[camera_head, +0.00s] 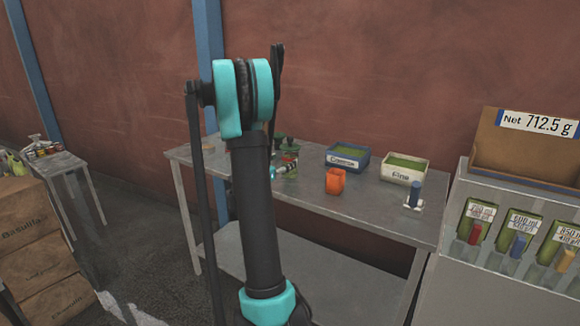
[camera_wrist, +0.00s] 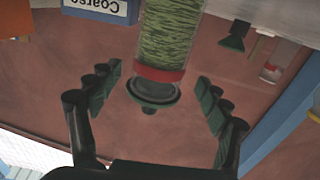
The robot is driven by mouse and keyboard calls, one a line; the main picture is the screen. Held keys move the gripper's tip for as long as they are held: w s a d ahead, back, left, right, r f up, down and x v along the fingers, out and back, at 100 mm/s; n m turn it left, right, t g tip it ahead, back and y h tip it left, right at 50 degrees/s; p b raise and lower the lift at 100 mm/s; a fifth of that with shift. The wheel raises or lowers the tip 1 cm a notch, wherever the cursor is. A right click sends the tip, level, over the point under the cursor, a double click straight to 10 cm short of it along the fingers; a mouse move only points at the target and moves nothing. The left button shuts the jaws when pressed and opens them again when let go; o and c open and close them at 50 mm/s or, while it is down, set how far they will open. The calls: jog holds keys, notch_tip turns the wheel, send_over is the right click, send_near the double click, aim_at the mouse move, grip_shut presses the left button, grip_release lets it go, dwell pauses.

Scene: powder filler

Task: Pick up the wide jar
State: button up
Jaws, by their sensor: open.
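A clear jar filled with green flakes (camera_wrist: 168,35), which I take to be the wide jar, shows upside down in the wrist view. It has a red band and a dark knobbed lid (camera_wrist: 153,92). My gripper (camera_wrist: 160,79) is open, with one dark finger on each side of the lid end and visible gaps between. In the head view the jar (camera_head: 291,158) is small on the grey table, partly hidden around my gripper (camera_head: 283,173). I cannot tell there whether they touch.
A blue-rimmed "Coarse" bin (camera_head: 347,159), a "Fine" bin (camera_head: 404,169) and an orange cup (camera_head: 335,181) stand right of the jar on the table (camera_head: 375,213). A dark green piece (camera_wrist: 234,37) and another clear jar (camera_wrist: 276,63) are nearby.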

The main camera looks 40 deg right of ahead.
aim_at(290, 155)
jog(key=shift+x, duration=2.65)
jog(key=shift+r, duration=0.15)
jog(key=shift+c, duration=0.4)
jog(key=c, duration=1.1)
jog(key=shift+c, duration=0.2)
notch_tip(290, 155, up, 30)
